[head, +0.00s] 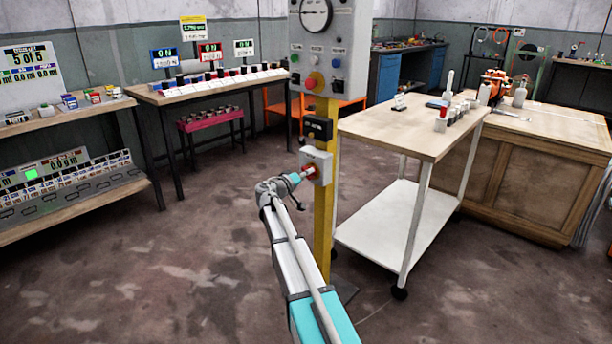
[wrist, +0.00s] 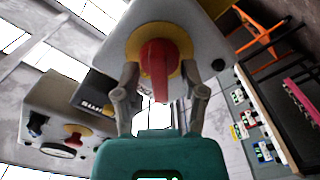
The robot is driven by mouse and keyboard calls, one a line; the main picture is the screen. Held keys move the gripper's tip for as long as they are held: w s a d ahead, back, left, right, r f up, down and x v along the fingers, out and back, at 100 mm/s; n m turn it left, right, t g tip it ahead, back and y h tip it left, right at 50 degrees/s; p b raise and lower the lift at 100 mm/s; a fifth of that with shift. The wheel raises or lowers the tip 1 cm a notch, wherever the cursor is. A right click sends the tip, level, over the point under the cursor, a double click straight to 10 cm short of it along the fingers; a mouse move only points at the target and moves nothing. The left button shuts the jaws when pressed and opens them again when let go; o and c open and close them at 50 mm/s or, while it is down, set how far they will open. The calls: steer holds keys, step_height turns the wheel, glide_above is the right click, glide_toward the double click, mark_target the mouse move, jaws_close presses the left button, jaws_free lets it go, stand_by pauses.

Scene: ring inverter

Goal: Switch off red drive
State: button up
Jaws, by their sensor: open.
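A red rotary handle (wrist: 158,70) on a yellow disc (wrist: 133,45) sits on the face of a light grey box (wrist: 187,22). In the head view the grey box (head: 318,158) is fixed low on the yellow post, and the red handle (head: 309,172) is partly hidden by my gripper (head: 297,178). In the wrist view my gripper (wrist: 158,78) is open, with one finger on each side of the handle; I cannot tell whether they touch it. On the back bench, a red-framed display (head: 210,51) reads ON, between a blue-framed one (head: 164,58) and a white-framed one (head: 244,48).
The yellow post (head: 323,235) carries a black box (head: 318,128) and a grey panel (head: 325,50) with a gauge and buttons above the handle. A white trolley (head: 395,215) stands close on the right. The floor at left is clear.

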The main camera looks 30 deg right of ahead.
steer(key=shift+c, duration=0.2)
jaws_close()
steer(key=shift+n, duration=0.3)
steer(key=n, duration=0.8)
stand_by(0.6)
steer(key=shift+o, duration=0.2)
jaws_free()
